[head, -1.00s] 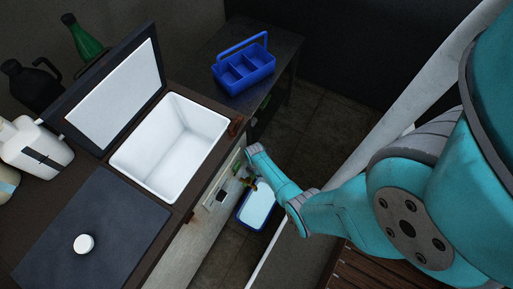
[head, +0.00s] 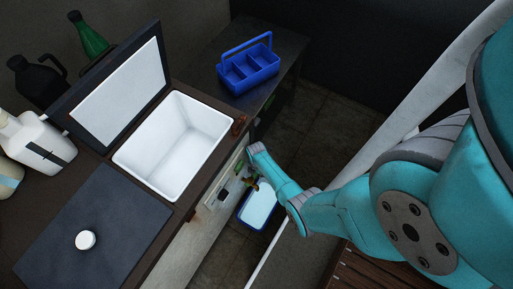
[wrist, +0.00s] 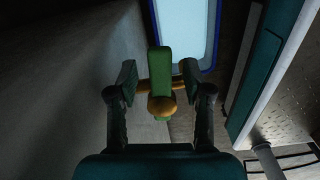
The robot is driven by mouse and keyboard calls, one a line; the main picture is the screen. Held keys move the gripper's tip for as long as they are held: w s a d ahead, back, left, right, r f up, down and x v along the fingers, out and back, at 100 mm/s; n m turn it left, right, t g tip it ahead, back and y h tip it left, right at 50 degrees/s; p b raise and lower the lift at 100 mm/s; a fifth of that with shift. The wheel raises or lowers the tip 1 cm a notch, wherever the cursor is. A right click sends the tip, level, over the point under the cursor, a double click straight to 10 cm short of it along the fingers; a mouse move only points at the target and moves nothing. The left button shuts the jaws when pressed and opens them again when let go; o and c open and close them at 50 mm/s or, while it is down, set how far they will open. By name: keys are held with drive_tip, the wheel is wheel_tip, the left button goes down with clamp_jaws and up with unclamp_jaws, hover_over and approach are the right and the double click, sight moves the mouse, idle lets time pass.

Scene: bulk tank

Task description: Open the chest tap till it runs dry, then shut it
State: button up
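The chest (head: 190,112) has its left lid (head: 118,88) raised, and its white interior looks empty. The tap (head: 250,182) sits low on the chest's front; in the wrist view its green handle (wrist: 160,65) and brass body (wrist: 162,104) show. My gripper (wrist: 159,76) is open, with one finger on each side of the green handle and visible gaps between. A blue-rimmed tray (head: 241,219) with a pale inside lies on the floor below the tap; it also shows in the wrist view (wrist: 213,50). I cannot tell whether water runs.
A blue caddy (head: 249,80) stands on the dark side table behind. A dark closed lid (head: 120,205) with a white knob (head: 85,240) covers the near part of the counter. Bottles and jugs (head: 38,145) stand at the left.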

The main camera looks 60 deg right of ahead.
drive_tip(key=shift+r, duration=0.1)
wheel_tip(320, 180, up, 12)
idle(0.8)
